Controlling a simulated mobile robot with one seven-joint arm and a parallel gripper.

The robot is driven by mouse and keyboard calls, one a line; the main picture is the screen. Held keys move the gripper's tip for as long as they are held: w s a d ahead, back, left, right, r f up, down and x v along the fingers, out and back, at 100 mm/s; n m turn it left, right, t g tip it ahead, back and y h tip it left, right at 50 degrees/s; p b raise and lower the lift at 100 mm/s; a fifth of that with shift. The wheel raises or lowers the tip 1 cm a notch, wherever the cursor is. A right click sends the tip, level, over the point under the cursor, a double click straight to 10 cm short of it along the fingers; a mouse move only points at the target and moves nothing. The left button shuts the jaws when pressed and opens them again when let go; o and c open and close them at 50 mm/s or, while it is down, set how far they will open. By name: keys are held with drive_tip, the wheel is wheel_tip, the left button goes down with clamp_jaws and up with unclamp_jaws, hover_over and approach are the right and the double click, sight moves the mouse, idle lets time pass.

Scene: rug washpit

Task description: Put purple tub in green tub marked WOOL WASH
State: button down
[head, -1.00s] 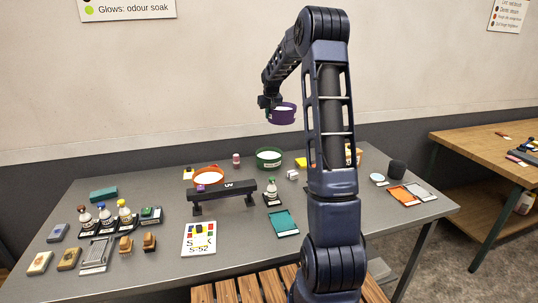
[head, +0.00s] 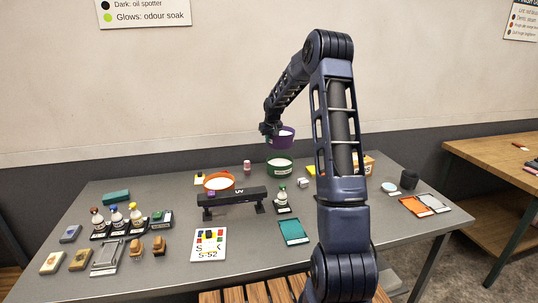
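The purple tub (head: 281,138) hangs in the air above the table's far side, with a pale inside and a dark outer wall. My gripper (head: 270,129) is at its left rim and appears shut on it; the fingers are small and dark. The green tub (head: 279,170) stands on the table below the purple tub, with a white label on its front and a pale inside. The label is too small to read. A clear gap shows between the two tubs.
An orange tub (head: 219,184) stands left of the green tub, behind a black UV bar (head: 232,199) on legs.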

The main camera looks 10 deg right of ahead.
drive_tip(key=shift+f, duration=4.1)
drive_tip(key=shift+f, duration=0.6)
drive_tip(key=c, duration=1.6)
unclamp_jaws()
